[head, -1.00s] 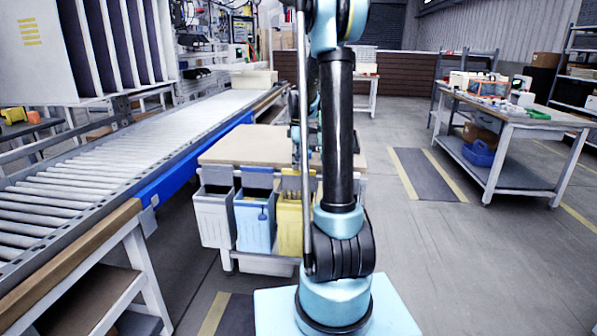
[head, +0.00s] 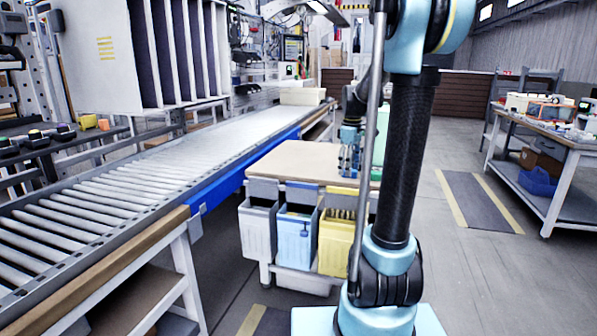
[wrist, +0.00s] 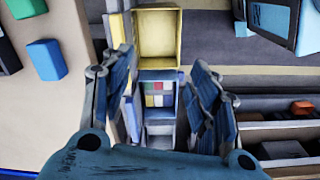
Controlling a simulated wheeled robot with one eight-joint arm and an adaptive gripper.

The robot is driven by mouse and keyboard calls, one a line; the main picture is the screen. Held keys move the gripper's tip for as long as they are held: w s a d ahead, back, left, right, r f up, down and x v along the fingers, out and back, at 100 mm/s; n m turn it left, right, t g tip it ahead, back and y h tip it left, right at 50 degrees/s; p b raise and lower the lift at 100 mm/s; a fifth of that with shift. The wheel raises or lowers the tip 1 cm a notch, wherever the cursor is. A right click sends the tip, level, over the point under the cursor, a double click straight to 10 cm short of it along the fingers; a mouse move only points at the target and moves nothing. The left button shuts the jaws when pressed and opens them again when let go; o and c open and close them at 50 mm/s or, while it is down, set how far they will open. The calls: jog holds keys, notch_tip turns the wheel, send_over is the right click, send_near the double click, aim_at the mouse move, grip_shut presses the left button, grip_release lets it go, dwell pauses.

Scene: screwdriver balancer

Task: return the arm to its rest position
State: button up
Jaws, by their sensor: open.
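My arm (head: 408,160) stands in front in the head view, its black link upright and slightly tilted. My gripper (head: 349,150) shows small and partly hidden behind it, over the right part of the workbench (head: 290,155). In the wrist view my gripper (wrist: 163,70) is open, its two blue-grey fingers wide apart with nothing between them. Below the fingers in that view are the yellow bin (wrist: 157,35) and a bin with small coloured pieces (wrist: 160,95).
Grey (head: 258,230), blue (head: 296,238) and yellow bins hang on the workbench's front. A roller conveyor (head: 150,175) runs along the left. A cluttered table (head: 560,140) stands at right, with open floor between. A blue block (wrist: 47,60) and green block lie on the bench.

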jog(key=s+f+m+t, duration=0.15)
jog(key=s+m, duration=0.35)
jog(key=s, duration=1.1)
jog(key=s+a+f+m, duration=0.1)
jog(key=s+f+m, duration=0.5)
jog(key=s+f, duration=0.5)
jog(key=s, duration=0.3)
jog(key=shift+s, duration=0.25)
jog(key=shift+w+f+t, duration=0.1)
jog(key=shift+f+t, duration=0.05)
jog(key=shift+t, duration=0.1)
jog(key=shift+w+f, duration=0.15)
jog(key=shift+w, duration=0.15)
